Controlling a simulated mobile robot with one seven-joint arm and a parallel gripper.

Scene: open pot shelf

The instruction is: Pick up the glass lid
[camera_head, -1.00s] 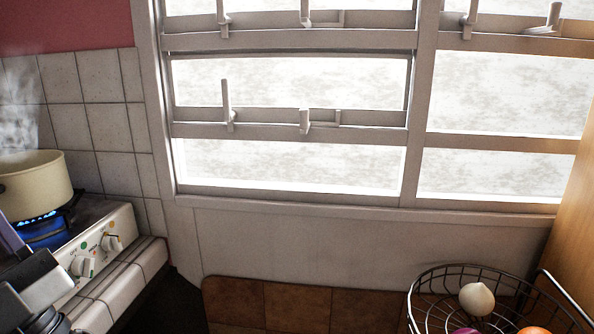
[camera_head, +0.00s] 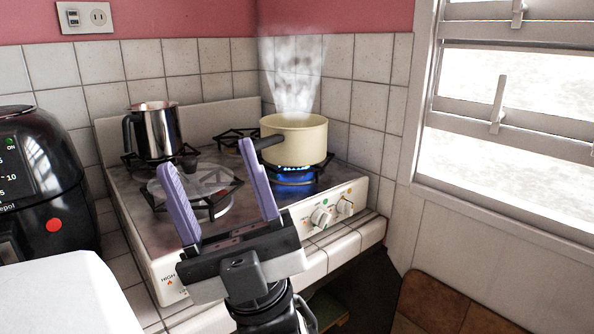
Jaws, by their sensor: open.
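A round, see-through disc that looks like the glass lid (camera_head: 211,180) lies over the front-left burner of the stove. A small dark knob stands up near its far side. My left finger and the gripper body cover part of it, so its outline is not fully clear. My gripper (camera_head: 208,160) is open and empty, with two purple fingers spread wide. In the picture the fingers frame the lid from the front; I cannot tell how far apart they are in depth.
A steaming cream pot (camera_head: 294,145) sits on a lit blue burner, its dark handle pointing left near my right finger. A steel pot (camera_head: 158,132) stands at the back left. A black appliance (camera_head: 45,185) is at the far left. The stove (camera_head: 130,215) has front knobs.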

